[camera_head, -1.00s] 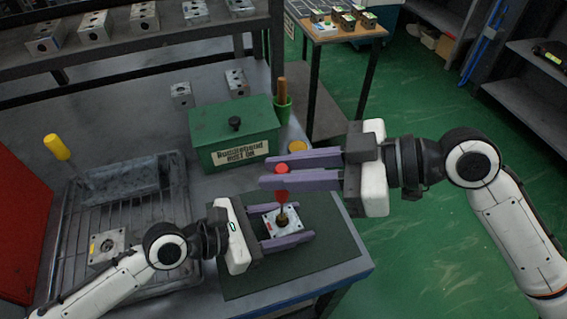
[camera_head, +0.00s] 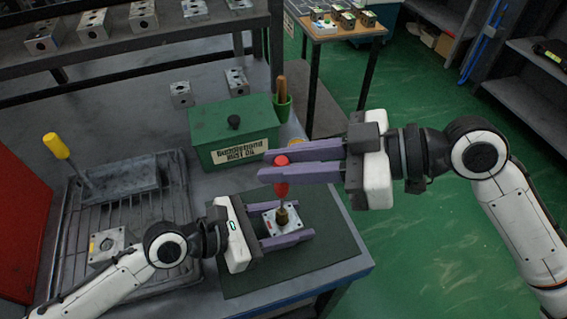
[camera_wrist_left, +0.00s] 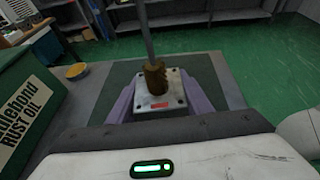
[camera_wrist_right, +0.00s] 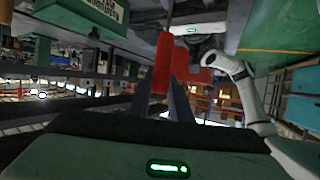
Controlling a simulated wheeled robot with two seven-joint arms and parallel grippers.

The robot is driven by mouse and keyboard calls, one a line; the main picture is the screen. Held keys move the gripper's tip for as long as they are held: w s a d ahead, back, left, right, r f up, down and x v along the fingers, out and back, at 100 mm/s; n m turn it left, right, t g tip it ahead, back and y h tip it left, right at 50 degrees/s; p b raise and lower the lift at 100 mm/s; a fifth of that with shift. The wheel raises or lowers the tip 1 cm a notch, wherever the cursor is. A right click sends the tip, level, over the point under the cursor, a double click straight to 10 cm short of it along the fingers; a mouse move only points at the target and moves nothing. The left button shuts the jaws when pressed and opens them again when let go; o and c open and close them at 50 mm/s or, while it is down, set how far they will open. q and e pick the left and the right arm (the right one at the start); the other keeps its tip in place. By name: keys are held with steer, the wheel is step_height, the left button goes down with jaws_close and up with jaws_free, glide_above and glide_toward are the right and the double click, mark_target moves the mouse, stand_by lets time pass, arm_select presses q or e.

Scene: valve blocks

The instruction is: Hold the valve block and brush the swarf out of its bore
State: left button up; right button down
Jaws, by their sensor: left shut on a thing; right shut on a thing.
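The silver valve block (camera_head: 271,224) is between the purple fingers of my left gripper (camera_head: 298,223), shut on it over the dark green mat (camera_head: 330,258). The block also shows in the left wrist view (camera_wrist_left: 172,99). My right gripper (camera_head: 268,166) is shut on the red handle of the brush (camera_head: 281,189), which is upright above the block. Its brown bristle head (camera_wrist_left: 155,76) stands mostly above the block's top face, its lower end at the bore. The bore's inside is hidden. The red handle also shows in the right wrist view (camera_wrist_right: 163,62).
A green rust-oil box (camera_head: 232,135) stands behind the mat, beside a green cup (camera_head: 283,110) with a wooden handle. A metal tray (camera_head: 128,275) at left holds another block (camera_head: 108,247) and a yellow-handled tool (camera_head: 56,146). Several blocks stand on the back shelf.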

steer(key=shift+f, duration=1.1)
steer(key=shift+r, duration=0.1)
steer(key=shift+r, duration=4.5)
arm_select(q)
steer(key=o, duration=1.5)
